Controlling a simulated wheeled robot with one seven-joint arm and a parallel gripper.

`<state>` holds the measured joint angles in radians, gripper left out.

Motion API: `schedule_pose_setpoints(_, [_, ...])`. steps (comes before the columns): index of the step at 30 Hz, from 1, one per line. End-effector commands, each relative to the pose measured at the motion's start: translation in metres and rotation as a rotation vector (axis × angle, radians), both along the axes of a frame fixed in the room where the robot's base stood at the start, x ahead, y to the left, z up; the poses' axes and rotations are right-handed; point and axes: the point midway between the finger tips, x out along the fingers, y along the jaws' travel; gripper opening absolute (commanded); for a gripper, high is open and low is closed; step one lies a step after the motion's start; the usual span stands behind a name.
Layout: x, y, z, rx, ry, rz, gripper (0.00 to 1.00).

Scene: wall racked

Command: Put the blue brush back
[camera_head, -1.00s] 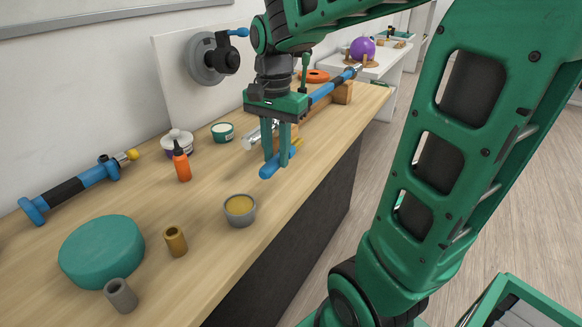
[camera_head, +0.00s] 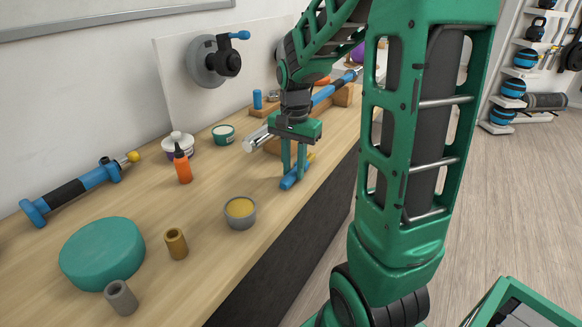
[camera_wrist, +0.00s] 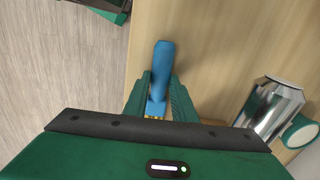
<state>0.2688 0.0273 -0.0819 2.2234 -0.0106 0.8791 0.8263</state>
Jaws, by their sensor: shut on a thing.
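The blue brush (camera_head: 288,184) is between the fingers of my gripper (camera_head: 294,174), near the bench's front edge. Its blue handle sticks out toward the lower left, and a small yellow part shows on the right side. In the wrist view the blue handle (camera_wrist: 161,66) points up between the green fingers of my gripper (camera_wrist: 157,100), which are shut on it. A bit of yellow shows at its base, and the rest is hidden by my gripper. I cannot tell whether the brush touches the bench top.
A silver can (camera_wrist: 270,107) lies close by. A grey tin with yellow contents (camera_head: 240,210), an orange bottle (camera_head: 182,167) and a teal disc (camera_head: 103,252) stand on the wooden bench (camera_head: 205,210). A wooden rack (camera_head: 345,95) with a long blue tool (camera_head: 327,91) is behind.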

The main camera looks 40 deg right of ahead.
Motion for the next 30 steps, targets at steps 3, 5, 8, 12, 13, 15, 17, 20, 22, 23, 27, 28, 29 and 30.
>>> schedule_pose_setpoints(3, [0.0, 0.0, 0.0, 0.0, 0.0, 0.0, 0.01])
schedule_pose_setpoints(5, [0.0, 0.0, 0.0, 0.0, 0.0, 0.0, 0.36])
schedule_pose_setpoints(8, [0.0, 0.001, 0.0, 0.0, 0.0, 0.001, 0.42])
schedule_pose_setpoints(12, [0.0, 0.001, 0.0, 0.0, 0.0, 0.001, 0.42])
schedule_pose_setpoints(13, [0.0, 0.001, 0.0, 0.0, 0.0, 0.001, 0.42])
schedule_pose_setpoints(15, [0.0, 0.001, 0.0, 0.0, 0.0, 0.001, 0.42])
schedule_pose_setpoints(17, [0.0, 0.001, -0.003, 0.001, 0.001, 0.001, 0.42])
schedule_pose_setpoints(20, [0.001, 0.001, 0.006, -0.001, -0.003, 0.002, 0.42])
schedule_pose_setpoints(22, [0.001, 0.001, 0.017, -0.002, -0.005, 0.002, 0.42])
schedule_pose_setpoints(23, [0.001, 0.001, 0.023, -0.001, -0.005, 0.002, 0.42])
schedule_pose_setpoints(27, [0.001, 0.0, 0.05, -0.001, -0.005, 0.002, 0.42])
schedule_pose_setpoints(28, [0.001, 0.0, 0.056, -0.002, -0.004, 0.002, 0.42])
schedule_pose_setpoints(29, [0.001, 0.0, 0.062, -0.002, -0.005, 0.002, 0.42])
schedule_pose_setpoints(30, [0.0, 0.0, 0.069, -0.002, -0.004, 0.002, 0.42])
